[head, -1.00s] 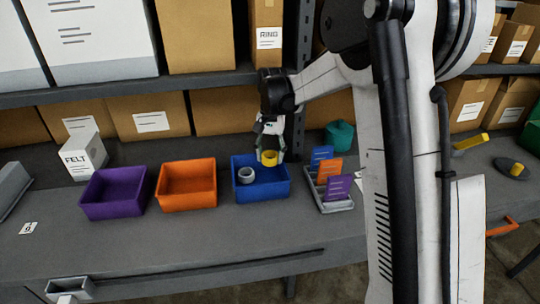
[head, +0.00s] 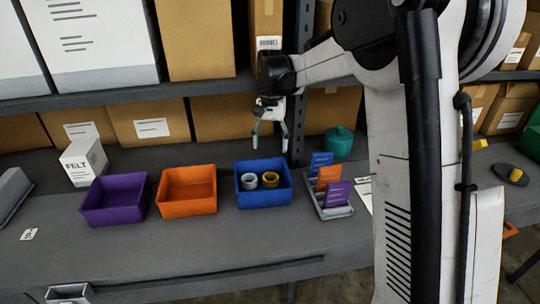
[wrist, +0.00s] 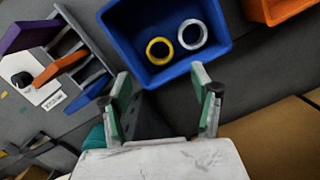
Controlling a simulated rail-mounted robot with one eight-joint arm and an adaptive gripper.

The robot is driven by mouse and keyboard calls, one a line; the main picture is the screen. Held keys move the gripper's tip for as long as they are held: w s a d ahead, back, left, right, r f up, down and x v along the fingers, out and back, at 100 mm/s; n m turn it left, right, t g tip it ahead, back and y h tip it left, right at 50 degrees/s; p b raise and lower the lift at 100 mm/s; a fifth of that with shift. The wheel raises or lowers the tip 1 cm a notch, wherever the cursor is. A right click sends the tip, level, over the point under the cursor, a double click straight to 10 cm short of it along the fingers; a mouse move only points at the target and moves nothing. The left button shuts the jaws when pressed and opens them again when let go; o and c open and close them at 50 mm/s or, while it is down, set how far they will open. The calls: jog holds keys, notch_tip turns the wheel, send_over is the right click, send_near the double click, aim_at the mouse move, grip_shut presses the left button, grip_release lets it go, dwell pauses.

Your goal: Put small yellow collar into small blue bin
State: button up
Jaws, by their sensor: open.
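The small yellow collar (head: 270,180) lies inside the small blue bin (head: 264,203), beside a light grey collar (head: 249,182). In the wrist view the yellow collar (wrist: 159,51) and the grey collar (wrist: 192,34) rest on the floor of the blue bin (wrist: 185,71), next to each other. My gripper (head: 270,145) is above and behind the bin, apart from it, with its fingers spread and empty. In the wrist view the open fingers of my gripper (wrist: 164,88) point toward the bin's near wall.
An orange bin (head: 188,207) and a purple bin (head: 113,211) stand left of the blue bin. A card rack (head: 338,212) with blue, orange and purple cards stands close on its right. A teal object (head: 339,141) is behind the rack. Boxes and a shelf (head: 130,92) line the back.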

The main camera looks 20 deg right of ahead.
jog(key=s+r+n+t, duration=0.1)
jog(key=s+r+t, duration=0.1)
jog(key=s+r, duration=0.45)
jog(key=s+r+n+t, duration=0.2)
jog(key=s+r, duration=0.1)
jog(key=s, duration=0.6)
jog(key=s+f+n+t, duration=0.1)
jog(key=s+f+t, duration=0.1)
jog(key=s, duration=0.6)
jog(key=s+f+n+t, duration=0.1)
jog(key=s+f+t, duration=0.1)
jog(key=s, duration=0.7)
jog(key=shift+a+f+n+h, duration=0.15)
jog(key=shift+f+n+h, duration=0.15)
notch_tip(320, 180, down, 3)
jog(key=b, duration=0.3)
